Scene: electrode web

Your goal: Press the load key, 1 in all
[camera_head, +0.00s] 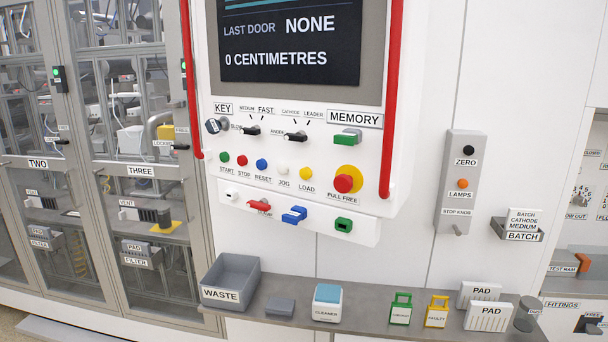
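The load key is the yellow round button (306,173) on the white control panel (270,140), with the label LOAD under it. It sits at the right end of a row of small buttons, just left of the large red knob (344,183) on a yellow disc labelled PULL FREE. Nothing covers the load key. Whether it is pressed in cannot be told. Neither of my grippers shows in the head view.
Red vertical rails (393,95) flank the panel and stick out. A grey shelf (375,315) below holds a waste bin (230,280), a cleaner box (327,302), clips and pads. Glass cabinet doors (135,150) stand at left. The space before the panel looks clear.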

